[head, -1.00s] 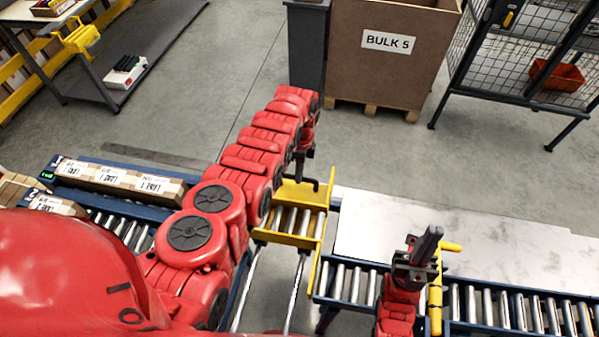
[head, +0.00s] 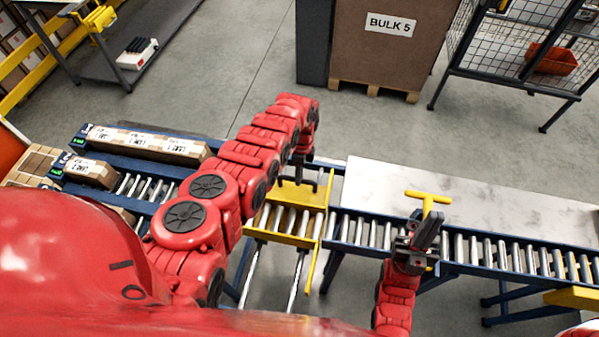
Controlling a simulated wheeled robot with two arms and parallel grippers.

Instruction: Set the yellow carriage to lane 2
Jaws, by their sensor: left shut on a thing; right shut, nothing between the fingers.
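The yellow carriage (head: 290,221), with rollers in its bed, sits on two rails left of the right-hand conveyor (head: 370,232). My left gripper (head: 301,176) is shut on the dark handle at the carriage's far side; the fingertips are small in view. Lane 1 (head: 196,164) is the farthest lane at left, with long cartons on it. Lane 2 (head: 164,193) is the nearer one, with a carton by its green display. My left arm hides where the lanes meet the carriage. My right gripper (head: 428,232) is shut and empty, just below a yellow T-shaped bar (head: 428,200).
A pale flat panel (head: 460,195) lies along the conveyor's far side. The BULK 5 box (head: 385,55) on a pallet and a wire cage (head: 520,50) stand behind. Another lane is partly hidden by my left arm.

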